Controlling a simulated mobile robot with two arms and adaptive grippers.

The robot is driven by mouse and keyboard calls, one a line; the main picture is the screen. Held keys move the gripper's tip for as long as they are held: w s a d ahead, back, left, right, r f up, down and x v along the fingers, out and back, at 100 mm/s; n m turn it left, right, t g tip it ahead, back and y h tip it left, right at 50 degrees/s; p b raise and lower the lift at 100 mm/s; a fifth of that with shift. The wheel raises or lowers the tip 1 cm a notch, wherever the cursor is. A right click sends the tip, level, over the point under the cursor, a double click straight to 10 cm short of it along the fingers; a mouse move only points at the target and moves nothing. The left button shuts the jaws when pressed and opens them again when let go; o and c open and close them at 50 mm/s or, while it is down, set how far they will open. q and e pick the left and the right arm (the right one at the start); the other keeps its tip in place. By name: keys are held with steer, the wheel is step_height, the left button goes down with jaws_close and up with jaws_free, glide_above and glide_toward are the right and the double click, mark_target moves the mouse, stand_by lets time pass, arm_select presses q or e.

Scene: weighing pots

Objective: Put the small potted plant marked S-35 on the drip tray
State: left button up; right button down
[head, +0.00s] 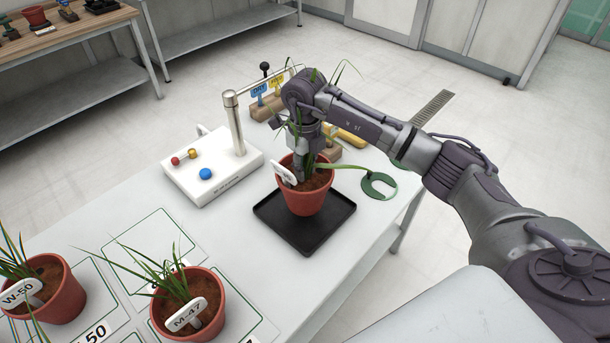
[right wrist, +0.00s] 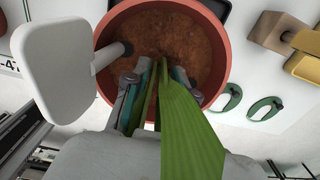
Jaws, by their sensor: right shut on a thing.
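A terracotta pot (head: 306,196) with a grassy plant is over the black drip tray (head: 332,232), upright, near the tray's middle. I cannot tell whether its base touches the tray. Its white label (head: 285,174) is too small to read; in the right wrist view the label (right wrist: 72,62) shows only a blank face. My right gripper (head: 306,162) reaches down into the pot from above. In the right wrist view its fingers (right wrist: 160,75) are shut on the green leaves just above the soil (right wrist: 165,35). My left gripper is not in view.
Pots marked W-50 (head: 60,295) and M-47 (head: 205,318) stand at the front left of the table. A white device with a metal post (head: 205,172) stands left of the tray.

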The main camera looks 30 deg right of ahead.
step_height(320, 180, down, 3)
steer(key=shift+p, duration=0.4)
steer(key=shift+f, duration=0.2)
steer(key=c, duration=0.9)
jaws_free()
steer(key=shift+s, duration=0.1)
steer(key=shift+c, duration=0.2)
steer(key=shift+r, duration=0.2)
step_height(320, 180, up, 12)
steer(key=shift+f+b, duration=0.1)
steer(key=shift+b, duration=1.1)
